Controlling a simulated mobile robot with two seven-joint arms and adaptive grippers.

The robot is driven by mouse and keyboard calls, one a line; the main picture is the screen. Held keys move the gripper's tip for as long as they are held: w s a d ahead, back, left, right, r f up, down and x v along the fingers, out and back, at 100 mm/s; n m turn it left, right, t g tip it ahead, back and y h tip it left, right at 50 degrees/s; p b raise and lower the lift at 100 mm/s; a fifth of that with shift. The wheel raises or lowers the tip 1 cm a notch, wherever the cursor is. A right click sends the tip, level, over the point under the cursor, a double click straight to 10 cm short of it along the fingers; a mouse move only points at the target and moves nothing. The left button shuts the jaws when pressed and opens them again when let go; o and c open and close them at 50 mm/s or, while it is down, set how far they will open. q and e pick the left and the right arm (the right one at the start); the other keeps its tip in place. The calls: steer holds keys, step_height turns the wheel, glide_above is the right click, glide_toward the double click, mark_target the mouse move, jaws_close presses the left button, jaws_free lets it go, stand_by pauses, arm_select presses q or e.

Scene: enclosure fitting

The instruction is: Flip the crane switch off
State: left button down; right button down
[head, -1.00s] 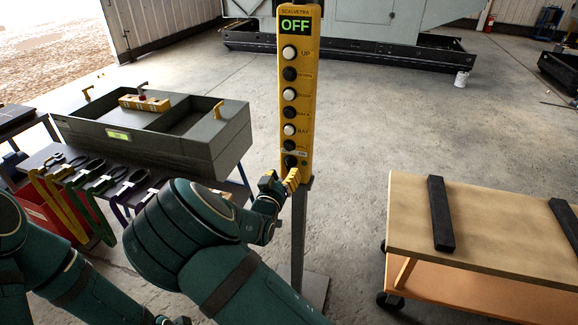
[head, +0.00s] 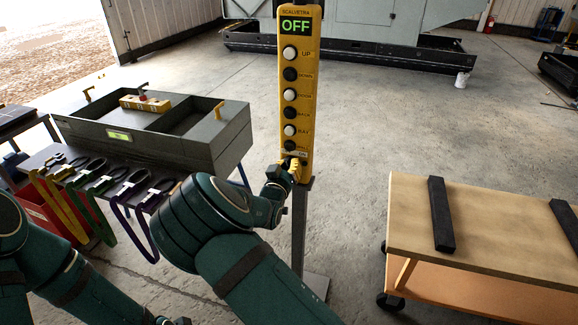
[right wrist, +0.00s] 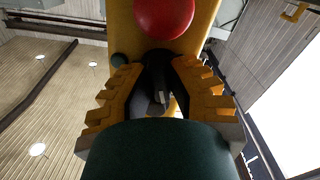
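The yellow crane control box (head: 301,60) stands upright on a grey post, and its green display (head: 295,25) reads OFF. Black and white buttons run down its face. My right gripper (head: 293,166) is at the lowest control and mostly covers it. In the right wrist view, the yellow ridged fingers of my right gripper (right wrist: 160,90) stand apart on either side of a black knob (right wrist: 157,68). Whether they touch it is unclear. My left arm (head: 45,255) shows at the lower left, with its gripper out of view.
A wooden-topped cart (head: 490,220) stands at right. In the right wrist view, a round red part (right wrist: 163,15) is just above the knob. Open floor lies behind the box.

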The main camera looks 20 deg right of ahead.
steer(key=shift+n+p, duration=0.3)
steer(key=shift+n, duration=0.8)
steer(key=c, duration=0.9)
jaws_free()
steer(key=shift+w, duration=0.1)
steer(key=shift+c, duration=0.2)
steer(key=v, duration=1.2)
